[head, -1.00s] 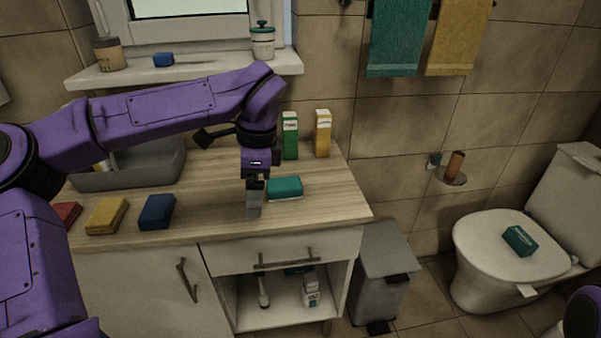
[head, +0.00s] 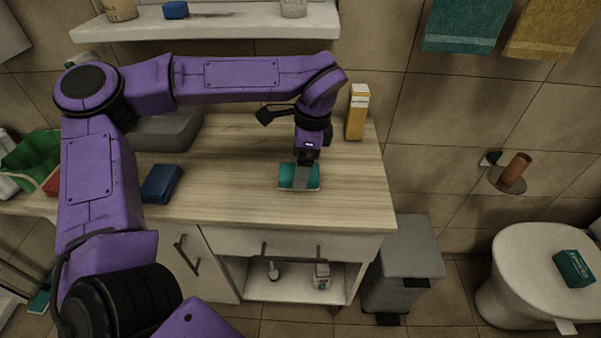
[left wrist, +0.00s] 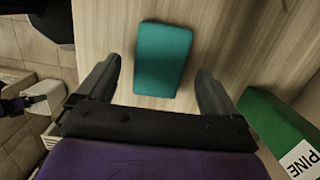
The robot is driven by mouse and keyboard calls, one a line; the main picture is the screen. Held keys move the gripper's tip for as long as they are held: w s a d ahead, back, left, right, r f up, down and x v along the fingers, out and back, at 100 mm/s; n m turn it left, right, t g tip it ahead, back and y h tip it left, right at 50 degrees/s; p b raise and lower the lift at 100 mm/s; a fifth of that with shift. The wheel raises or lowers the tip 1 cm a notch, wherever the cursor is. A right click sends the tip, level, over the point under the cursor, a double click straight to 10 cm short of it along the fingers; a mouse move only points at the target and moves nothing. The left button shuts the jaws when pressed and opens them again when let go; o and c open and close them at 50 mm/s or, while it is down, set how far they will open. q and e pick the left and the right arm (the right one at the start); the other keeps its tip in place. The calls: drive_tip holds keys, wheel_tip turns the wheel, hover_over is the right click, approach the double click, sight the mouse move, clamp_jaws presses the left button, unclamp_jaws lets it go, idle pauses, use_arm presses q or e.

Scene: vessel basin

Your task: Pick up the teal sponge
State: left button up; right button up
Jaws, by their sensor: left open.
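The teal sponge (head: 287,176) lies flat on the wooden counter, near its right part. In the left wrist view the sponge (left wrist: 163,60) shows whole, between and slightly beyond the tips of the two fingers. My left gripper (head: 303,178) points down over the sponge in the head view and hides part of it. In the left wrist view my left gripper (left wrist: 160,85) is open, with a finger on each side of the sponge and gaps on both sides.
A green box marked PINE (left wrist: 275,125) stands close to one finger. A yellow box (head: 357,112) stands at the counter's back right. A blue sponge (head: 161,184) lies to the left. Another teal block (head: 574,268) lies on the toilet lid. A grey bin (head: 402,265) stands right of the counter.

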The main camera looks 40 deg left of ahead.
use_arm(q)
wheel_tip(320, 180, down, 3)
drive_tip(key=shift+a+r, duration=0.1)
drive_tip(key=shift+a, duration=0.05)
drive_tip(key=shift+s+a, duration=0.1)
drive_tip(key=shift+s, duration=0.15)
drive_tip(key=shift+f, duration=0.3)
drive_tip(key=c, duration=1)
